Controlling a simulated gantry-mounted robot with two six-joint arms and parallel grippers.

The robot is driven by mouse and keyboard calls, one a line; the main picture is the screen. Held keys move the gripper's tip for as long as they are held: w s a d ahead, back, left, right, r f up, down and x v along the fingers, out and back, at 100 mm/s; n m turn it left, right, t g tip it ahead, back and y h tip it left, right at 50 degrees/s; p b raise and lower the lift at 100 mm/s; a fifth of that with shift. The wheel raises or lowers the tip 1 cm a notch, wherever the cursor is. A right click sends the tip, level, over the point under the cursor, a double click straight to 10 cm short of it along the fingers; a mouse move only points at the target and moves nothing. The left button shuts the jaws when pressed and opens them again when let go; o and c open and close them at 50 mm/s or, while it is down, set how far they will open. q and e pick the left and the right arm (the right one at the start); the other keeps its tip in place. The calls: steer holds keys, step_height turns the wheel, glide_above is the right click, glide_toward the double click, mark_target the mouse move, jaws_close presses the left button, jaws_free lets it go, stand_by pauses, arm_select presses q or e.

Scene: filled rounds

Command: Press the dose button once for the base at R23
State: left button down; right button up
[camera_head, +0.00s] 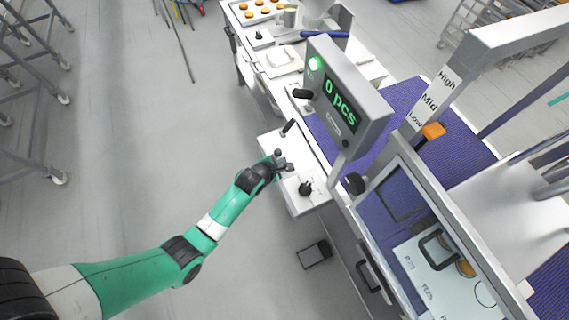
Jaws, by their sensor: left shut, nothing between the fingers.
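My left gripper (286,166) is shut and empty, just above a white ledge (311,202) in front of the machine. A black knob (305,188) stands on that ledge, slightly right of and below the fingertips, apart from them. A grey display box (376,104) reads "0 pcs" in green and has a lit green round button (315,64). None of these controls carries a readable dose label. A white sheet (416,270) with small printed labels lies behind the clear guard at lower right; one may read R23.
A post with High, Mid and Low marks has an orange pointer (433,131) near Low. A purple belt (403,97) runs behind the display. A table (250,45) with several orange rounds stands at the back.

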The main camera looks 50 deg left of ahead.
stand_by(0.6)
arm_select(q)
steer(key=shift+f+b, duration=0.4)
steer(key=shift+f+b, duration=0.55)
steer(key=shift+f, duration=0.05)
stand_by(0.5)
stand_by(0.3)
steer(key=shift+r+p, duration=0.95)
steer(key=shift+r, duration=0.05)
step_height(320, 180, up, 5)
steer(key=p, duration=0.4)
steer(key=shift+r+p, duration=0.1)
steer(key=shift+p, duration=0.3)
